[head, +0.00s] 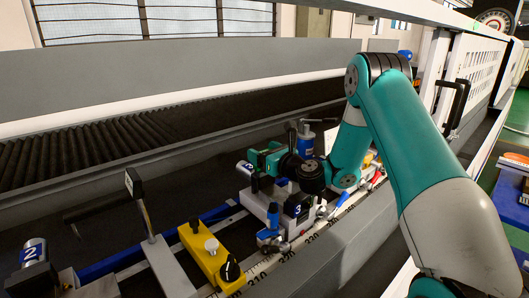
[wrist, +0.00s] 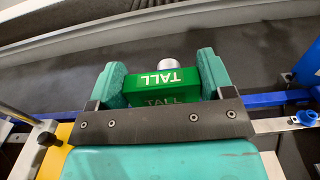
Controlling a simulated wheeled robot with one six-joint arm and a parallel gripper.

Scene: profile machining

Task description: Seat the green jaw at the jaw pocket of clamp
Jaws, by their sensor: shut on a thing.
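The green jaw (wrist: 163,82), a block with TALL printed on it, sits between the two teal fingers of my gripper (wrist: 160,73) in the wrist view. My gripper is shut on it. In the head view my gripper (head: 268,158) is above the clamp unit marked 3 (head: 297,208), which has a pale base and dark and blue parts. The jaw cannot be told apart from the teal fingers there. The jaw pocket is hidden in both views, so I cannot tell whether the jaw touches it.
A yellow block with knobs (head: 210,254) and an upright post with a dark bar (head: 137,190) stand left of the clamp. A unit marked 2 (head: 34,252) is at far left. A blue cylinder (head: 306,142) stands close behind my gripper. A roller conveyor (head: 90,145) runs behind.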

